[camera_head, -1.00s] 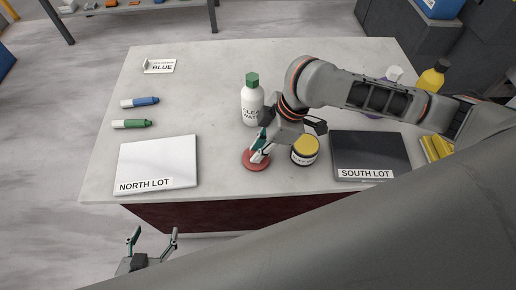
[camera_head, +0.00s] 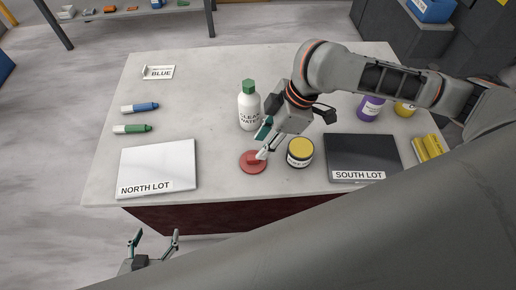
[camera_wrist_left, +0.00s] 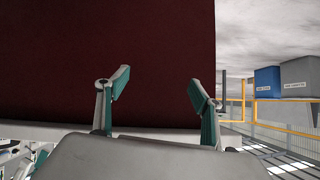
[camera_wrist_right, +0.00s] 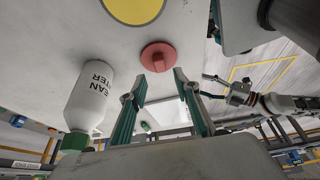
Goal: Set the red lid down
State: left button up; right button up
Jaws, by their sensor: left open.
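The red lid (camera_head: 252,163) is a round disc with a raised grip and lies flat on the pale stone slab (camera_head: 215,95), between the north lot board and a yellow-topped jar. In the right wrist view the lid (camera_wrist_right: 158,57) lies just beyond the fingertips. My right gripper (camera_head: 265,143) is over the lid; its fingers (camera_wrist_right: 160,82) are spread with nothing between them, and it appears clear of the lid. My left gripper (camera_head: 154,235) is open and empty, low in front of the slab; its fingers (camera_wrist_left: 160,80) face the slab's dark red front.
The yellow-topped jar (camera_head: 300,154) and the clean water bottle (camera_head: 249,110) stand close to my right gripper. The white north lot board (camera_head: 157,165) is left, the dark south lot board (camera_head: 362,153) right. Blue and green markers (camera_head: 133,128) lie left.

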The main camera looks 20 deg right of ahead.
jog(key=p+v, duration=0.1)
jog(key=v, duration=0.5)
dwell(0.4)
jog(key=shift+s, duration=0.1)
